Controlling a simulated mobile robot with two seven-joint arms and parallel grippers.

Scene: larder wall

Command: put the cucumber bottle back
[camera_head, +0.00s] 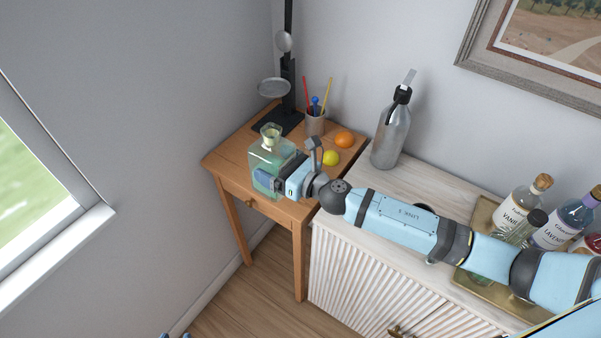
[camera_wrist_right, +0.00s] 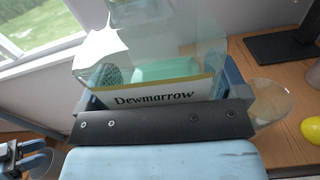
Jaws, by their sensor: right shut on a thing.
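A pale green glass bottle (camera_head: 268,165) with a stopper is upright at the front left of the small wooden table. Its label reads "Dewmarrow" in the right wrist view (camera_wrist_right: 155,97); I see no word "cucumber" on it. My right gripper (camera_head: 270,181) is shut on this bottle, reaching in from the right. I cannot tell whether the bottle's base touches the table. My left gripper (camera_wrist_right: 22,160) shows low at the left of the right wrist view; its jaw state is unclear. A brass tray (camera_head: 484,215) on the white cabinet holds several labelled bottles, partly hidden by my right arm.
The wooden table (camera_head: 232,152) also carries a lemon (camera_head: 331,158), an orange (camera_head: 344,139), a pencil cup (camera_head: 315,123) and a black stand (camera_head: 288,95). A grey metal bottle (camera_head: 391,135) stands on the cabinet (camera_head: 365,183). The cabinet top between it and the tray looks clear.

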